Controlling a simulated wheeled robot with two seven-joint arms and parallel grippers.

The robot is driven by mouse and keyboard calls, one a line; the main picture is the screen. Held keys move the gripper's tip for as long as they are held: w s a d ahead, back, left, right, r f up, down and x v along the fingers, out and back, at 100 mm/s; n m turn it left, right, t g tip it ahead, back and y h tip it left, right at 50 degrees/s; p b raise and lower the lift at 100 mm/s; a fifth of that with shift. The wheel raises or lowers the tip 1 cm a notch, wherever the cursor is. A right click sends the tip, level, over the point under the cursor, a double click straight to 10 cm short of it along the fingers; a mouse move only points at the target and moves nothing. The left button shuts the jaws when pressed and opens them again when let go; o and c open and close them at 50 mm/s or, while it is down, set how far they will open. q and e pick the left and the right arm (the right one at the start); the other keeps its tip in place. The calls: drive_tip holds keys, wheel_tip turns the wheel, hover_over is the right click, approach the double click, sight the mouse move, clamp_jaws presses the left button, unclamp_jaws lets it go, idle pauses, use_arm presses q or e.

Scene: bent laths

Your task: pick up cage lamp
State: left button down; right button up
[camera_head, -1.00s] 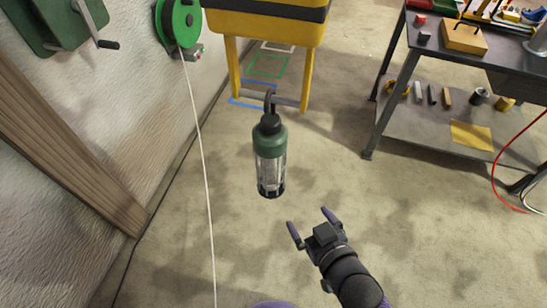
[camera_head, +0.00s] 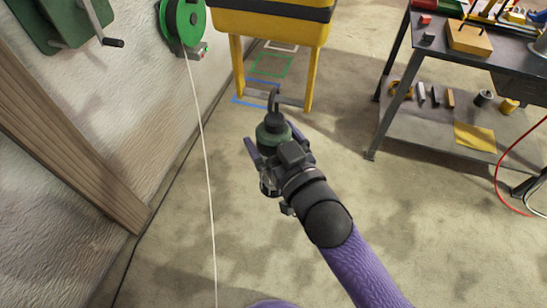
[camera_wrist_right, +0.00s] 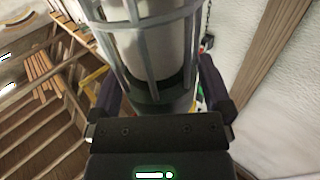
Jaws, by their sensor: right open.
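The cage lamp (camera_head: 270,133) has a dark green body, a black hook on top and a wire cage over a pale tube. It is upright in the middle of the head view, and my gripper hides much of its lower part. My right gripper (camera_head: 273,139) is open, with one finger on each side of the lamp. In the right wrist view the lamp's cage (camera_wrist_right: 152,35) fills the upper middle, between the two fingers of the gripper (camera_wrist_right: 160,92). I cannot tell whether the fingers touch it. My left gripper is not in view.
A yellow bin on legs (camera_head: 270,25) stands behind the lamp. A metal workbench (camera_head: 425,130) with tools is at the right. A green reel (camera_head: 184,22) is on the left wall, with a white cord (camera_head: 205,150) hanging down. The floor between is clear.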

clamp_jaws()
idle(0.3)
